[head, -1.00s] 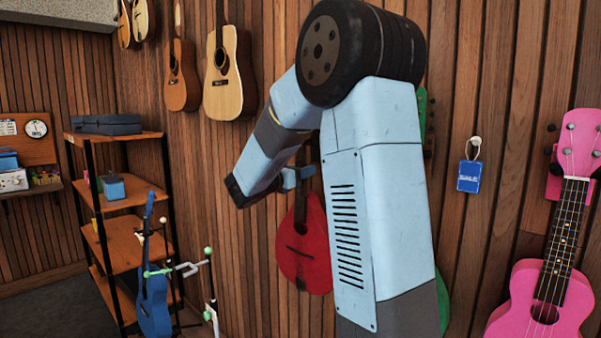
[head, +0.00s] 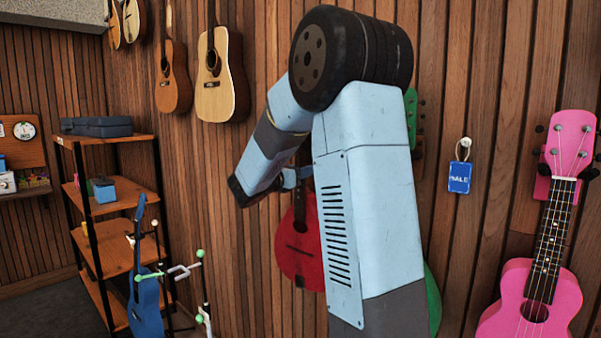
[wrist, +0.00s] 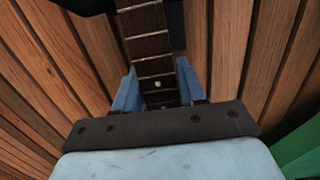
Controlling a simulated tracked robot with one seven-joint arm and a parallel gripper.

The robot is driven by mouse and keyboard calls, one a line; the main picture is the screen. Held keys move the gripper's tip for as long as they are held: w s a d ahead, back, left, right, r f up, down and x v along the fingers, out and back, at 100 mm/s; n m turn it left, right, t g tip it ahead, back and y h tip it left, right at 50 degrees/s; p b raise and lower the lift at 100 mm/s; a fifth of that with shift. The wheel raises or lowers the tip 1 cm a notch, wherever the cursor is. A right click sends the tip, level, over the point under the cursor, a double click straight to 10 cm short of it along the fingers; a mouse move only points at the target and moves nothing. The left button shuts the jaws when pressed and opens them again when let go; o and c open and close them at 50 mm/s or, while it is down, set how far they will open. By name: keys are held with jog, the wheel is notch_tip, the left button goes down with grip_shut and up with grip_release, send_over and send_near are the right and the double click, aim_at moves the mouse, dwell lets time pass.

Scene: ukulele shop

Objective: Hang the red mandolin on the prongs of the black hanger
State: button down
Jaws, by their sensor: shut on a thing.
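The red mandolin (head: 297,247) hangs upright in front of the wood wall in the head view. My arm covers its right side and most of its neck. My gripper (head: 303,174) is shut on its neck. In the wrist view the fretted neck (wrist: 147,46) runs up between the two blue fingers of my gripper (wrist: 158,88). A dark shape lies at the top edge of the wrist view, and I cannot tell what it is. I cannot make out the black hanger or its prongs in either view.
A green instrument (head: 433,302) hangs behind my arm, mostly hidden. A pink ukulele (head: 530,300) and a blue tag (head: 459,177) hang to the right. At left are a shelf (head: 108,206), a blue guitar (head: 143,290) and a stand with green tips (head: 200,253).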

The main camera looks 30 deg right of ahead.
jog(key=shift+f, duration=0.15)
dwell(0.4)
jog(key=shift+f, duration=0.85)
jog(key=shift+v, duration=0.85)
dwell(0.5)
jog(key=c, duration=0.6)
grip_release()
jog(key=shift+o, duration=0.2)
jog(key=shift+f, duration=0.1)
jog(key=shift+s+a, duration=0.15)
jog(key=shift+a, duration=0.05)
